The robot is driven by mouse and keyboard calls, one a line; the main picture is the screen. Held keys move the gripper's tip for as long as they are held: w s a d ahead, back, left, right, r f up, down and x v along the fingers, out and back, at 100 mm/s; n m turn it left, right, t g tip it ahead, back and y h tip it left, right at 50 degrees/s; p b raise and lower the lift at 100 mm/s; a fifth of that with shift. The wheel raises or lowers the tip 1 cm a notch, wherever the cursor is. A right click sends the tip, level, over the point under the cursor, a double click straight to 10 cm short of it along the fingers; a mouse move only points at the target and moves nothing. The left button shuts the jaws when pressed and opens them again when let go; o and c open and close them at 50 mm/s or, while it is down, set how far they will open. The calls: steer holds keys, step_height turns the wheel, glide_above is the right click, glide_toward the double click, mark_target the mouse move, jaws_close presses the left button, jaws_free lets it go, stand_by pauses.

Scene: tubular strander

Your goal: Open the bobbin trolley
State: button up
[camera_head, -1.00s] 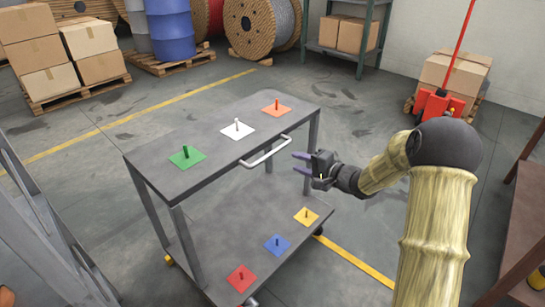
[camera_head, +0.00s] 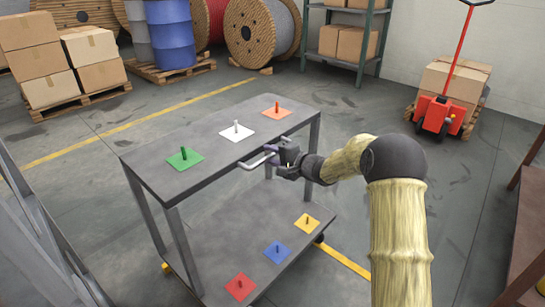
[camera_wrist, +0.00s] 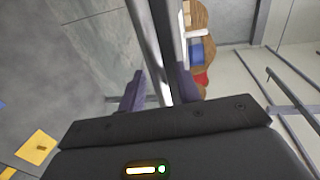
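The grey two-shelf bobbin trolley (camera_head: 215,158) stands in the middle of the head view. Its top bears green, white and orange plates with pegs; the lower shelf bears red, blue and yellow ones. A light metal handle (camera_head: 258,160) runs along its near right edge. My gripper (camera_head: 272,153) is at the right part of this handle. In the wrist view the two fingers (camera_wrist: 158,92) are apart, with a pale bar, apparently the handle (camera_wrist: 160,60), running between them. Whether the fingers touch it cannot be told.
A red pallet jack (camera_head: 440,112) with boxes stands at the back right. Cable drums (camera_head: 250,35), blue barrels (camera_head: 170,35) and boxes on pallets (camera_head: 40,62) are at the back. A grey frame (camera_head: 40,235) is close on the left.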

jaws_close()
